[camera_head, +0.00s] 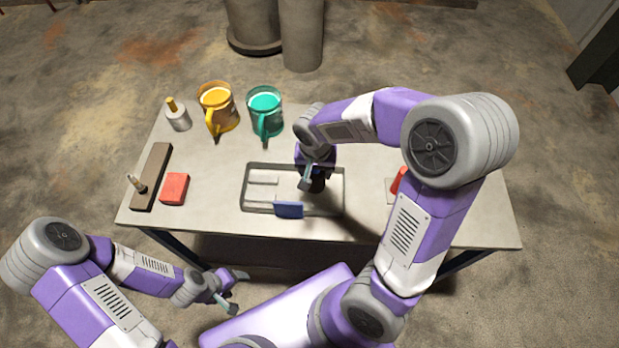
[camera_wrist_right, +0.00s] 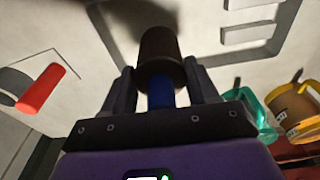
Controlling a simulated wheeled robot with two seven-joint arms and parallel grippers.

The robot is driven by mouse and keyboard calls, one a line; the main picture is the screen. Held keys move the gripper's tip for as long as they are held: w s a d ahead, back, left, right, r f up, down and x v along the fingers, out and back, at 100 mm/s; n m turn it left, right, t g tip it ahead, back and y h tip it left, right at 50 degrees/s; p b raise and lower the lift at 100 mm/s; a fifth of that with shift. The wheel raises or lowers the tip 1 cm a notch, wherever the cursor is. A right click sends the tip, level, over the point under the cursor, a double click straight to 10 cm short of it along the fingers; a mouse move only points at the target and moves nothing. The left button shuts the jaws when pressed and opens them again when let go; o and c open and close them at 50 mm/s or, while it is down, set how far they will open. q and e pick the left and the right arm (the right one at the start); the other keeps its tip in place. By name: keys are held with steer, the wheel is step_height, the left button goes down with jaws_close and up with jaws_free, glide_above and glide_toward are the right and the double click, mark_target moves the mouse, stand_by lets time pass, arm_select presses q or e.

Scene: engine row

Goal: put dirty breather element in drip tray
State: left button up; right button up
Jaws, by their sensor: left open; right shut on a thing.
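My right gripper (camera_head: 312,180) is shut on a dark brown cylinder, which looks like the dirty breather element (camera_wrist_right: 160,48). The cylinder also shows dark below the gripper in the head view (camera_head: 318,188). A blue part (camera_wrist_right: 160,92) shows between the fingers, below the brown part in the wrist picture. The gripper is over the right half of a shallow grey tray (camera_head: 243,190), which looks like the drip tray. I cannot tell whether the element touches the tray floor. My left gripper (camera_head: 236,291) is open and empty, in front of the table.
A blue block (camera_head: 288,209) is at the tray's front edge. A red block (camera_head: 174,188) and dark board (camera_head: 152,177) lie left. A red item (camera_head: 399,181) lies right, partly hidden by my arm.

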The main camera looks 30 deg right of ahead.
mark_target(315, 179)
step_height(315, 179, down, 4)
steer(key=shift+f+b, duration=0.15)
steer(key=shift+b, duration=0.25)
steer(key=shift+w+f, duration=0.1)
steer(key=shift+f, duration=0.1)
steer(key=shift+f, duration=0.15)
steer(key=o, duration=1.1)
